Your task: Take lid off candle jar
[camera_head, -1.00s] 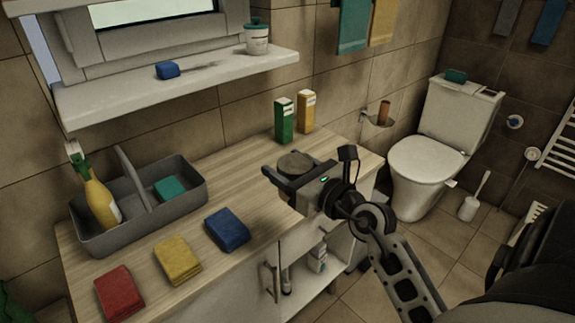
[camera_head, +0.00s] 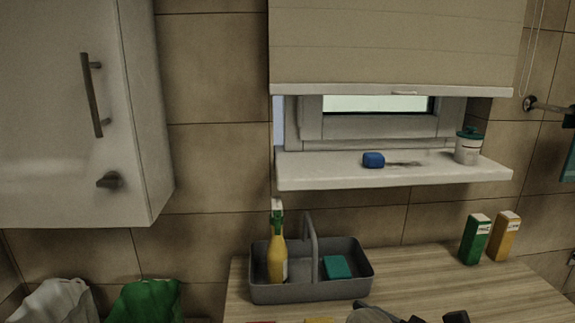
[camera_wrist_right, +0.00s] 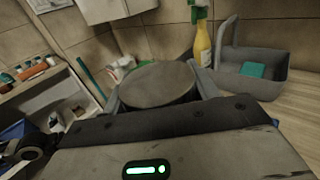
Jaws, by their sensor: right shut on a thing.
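My right gripper (camera_wrist_right: 158,89) is shut on a round, flat-topped, grey-brown lid (camera_wrist_right: 152,80), with one finger on each side of it. The lid also shows at the bottom edge of the head view (camera_head: 368,314), beside dark parts of my right arm. Whether a candle jar is beneath the lid is hidden in both views. My left gripper is out of view.
A grey caddy (camera_head: 262,292) holds a yellow spray bottle (camera_head: 277,260) and a teal sponge (camera_head: 337,267) on the wooden counter (camera_head: 430,279). Green (camera_head: 475,240) and yellow (camera_head: 503,237) cartons stand right. A white jar with teal lid (camera_head: 467,150) and blue sponge (camera_head: 373,160) are on the windowsill.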

